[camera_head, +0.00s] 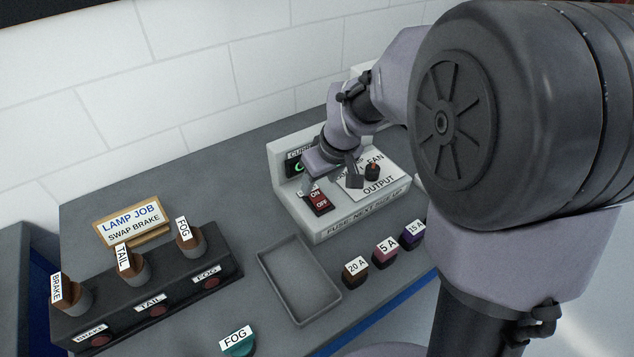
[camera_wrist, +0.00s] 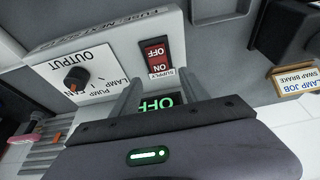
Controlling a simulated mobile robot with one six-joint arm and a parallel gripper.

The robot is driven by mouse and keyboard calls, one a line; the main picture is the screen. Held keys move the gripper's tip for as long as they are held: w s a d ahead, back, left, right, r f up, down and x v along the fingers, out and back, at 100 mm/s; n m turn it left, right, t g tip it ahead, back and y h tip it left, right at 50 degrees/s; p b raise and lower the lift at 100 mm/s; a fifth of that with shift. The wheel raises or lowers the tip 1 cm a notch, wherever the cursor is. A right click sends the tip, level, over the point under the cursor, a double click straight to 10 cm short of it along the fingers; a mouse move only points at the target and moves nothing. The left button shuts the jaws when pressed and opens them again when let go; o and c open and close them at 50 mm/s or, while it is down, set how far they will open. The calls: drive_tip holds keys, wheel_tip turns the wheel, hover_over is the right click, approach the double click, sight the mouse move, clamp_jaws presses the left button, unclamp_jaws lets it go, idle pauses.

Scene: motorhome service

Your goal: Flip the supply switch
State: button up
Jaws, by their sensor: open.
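The supply switch (camera_head: 319,203) is a red rocker in a black frame, marked ON and OFF, on top of a light grey panel box (camera_head: 325,229). In the wrist view the switch (camera_wrist: 157,55) lies just beyond my fingertips, with a SUPPLY label beside it. I cannot tell which side of the rocker is pressed. My gripper (camera_head: 334,183) is above the box, close to the switch. In the wrist view its two fingers (camera_wrist: 160,84) are apart with nothing held between them. A green lit display (camera_wrist: 156,102) reading OFF shows between the fingers.
The output selector knob (camera_head: 372,171) stands right of the switch. Fuses marked 20 A (camera_head: 355,272), 5 A (camera_head: 385,251) and 15 A (camera_head: 412,234) sit in front of the box. An empty tray (camera_head: 268,283) and a lamp rack (camera_head: 221,254) are to the left.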

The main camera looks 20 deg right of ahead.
drive_tip(key=p+v, duration=0.3)
drive_tip(key=v, duration=0.9)
drive_tip(key=shift+s+r+p, duration=0.2)
drive_tip(key=shift+r+p, duration=0.1)
drive_tip(key=shift+p, duration=0.05)
drive_tip(key=shift+d, duration=0.1)
drive_tip(key=s+a+f+m+t+b, duration=0.1)
drive_tip(key=s+a+m+b, duration=0.1)
drive_tip(key=s, duration=0.7)
drive_tip(key=s+a+m+t+b, duration=0.1)
drive_tip(key=s+a+m, duration=0.3)
drive_tip(key=s, duration=0.6)
drive_tip(key=shift+f+m+y+b, duration=0.4)
drive_tip(key=shift+m+b, duration=0.4)
drive_tip(key=shift+m, duration=0.2)
